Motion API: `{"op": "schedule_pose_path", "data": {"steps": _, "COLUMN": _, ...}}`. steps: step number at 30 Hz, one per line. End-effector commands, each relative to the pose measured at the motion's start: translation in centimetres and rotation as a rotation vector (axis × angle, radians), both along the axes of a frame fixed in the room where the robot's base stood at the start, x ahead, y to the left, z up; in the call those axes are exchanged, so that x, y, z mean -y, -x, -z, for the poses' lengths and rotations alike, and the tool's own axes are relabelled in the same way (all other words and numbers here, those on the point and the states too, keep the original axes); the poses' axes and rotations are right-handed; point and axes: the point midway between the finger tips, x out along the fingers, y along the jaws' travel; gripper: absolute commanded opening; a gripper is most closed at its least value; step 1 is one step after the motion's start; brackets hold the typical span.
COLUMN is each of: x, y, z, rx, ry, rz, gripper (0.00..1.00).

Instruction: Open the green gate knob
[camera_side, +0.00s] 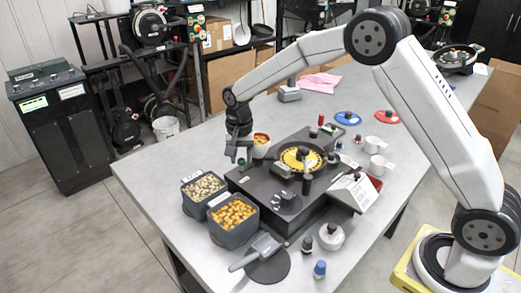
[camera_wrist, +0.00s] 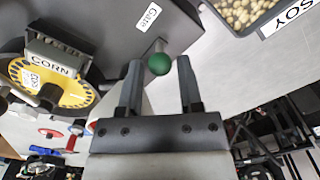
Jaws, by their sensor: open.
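The green gate knob (camera_wrist: 159,64) is a small ball on a short stem at the edge of the dark seed meter base, beside a label reading "Gate" in the wrist view. My gripper (camera_wrist: 158,68) is open, with the knob between or just beyond its two fingertips; contact cannot be told. In the side view my gripper (camera_side: 239,158) points down at the back left edge of the seed meter (camera_side: 272,178), and the knob is small and partly hidden there. The yellow seed plate (camera_wrist: 50,85) sits on the meter beside a block labelled "CORN" (camera_wrist: 52,66).
A soy bin (camera_side: 204,187) and a bin of orange corn (camera_side: 233,214) stand at the meter's left. A scoop (camera_side: 260,250) lies on a dark round mat in front. Cups (camera_side: 375,145), coloured lids (camera_side: 347,117) and a pink cloth (camera_side: 319,82) are on the grey table. The back left tabletop is clear.

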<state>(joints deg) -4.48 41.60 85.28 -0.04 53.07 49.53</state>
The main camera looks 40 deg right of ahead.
Motion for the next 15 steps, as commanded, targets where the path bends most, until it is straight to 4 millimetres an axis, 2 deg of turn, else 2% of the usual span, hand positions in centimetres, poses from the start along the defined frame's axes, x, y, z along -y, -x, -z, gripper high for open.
{"op": "schedule_pose_path", "data": {"steps": 2, "x": 0.00, "y": 0.00, "z": -0.01, "rx": 0.000, "ry": 0.000, "rz": 0.000, "gripper": 0.46}}
{"op": "schedule_pose_path", "data": {"steps": 6, "x": 0.00, "y": 0.00, "z": -0.02, "rx": 0.000, "ry": 0.000, "rz": 0.000, "gripper": 0.01}}
{"op": "schedule_pose_path", "data": {"steps": 15, "x": 0.01, "y": -0.01, "z": -0.06, "rx": 0.000, "ry": 0.000, "rz": 0.000, "gripper": 0.00}}
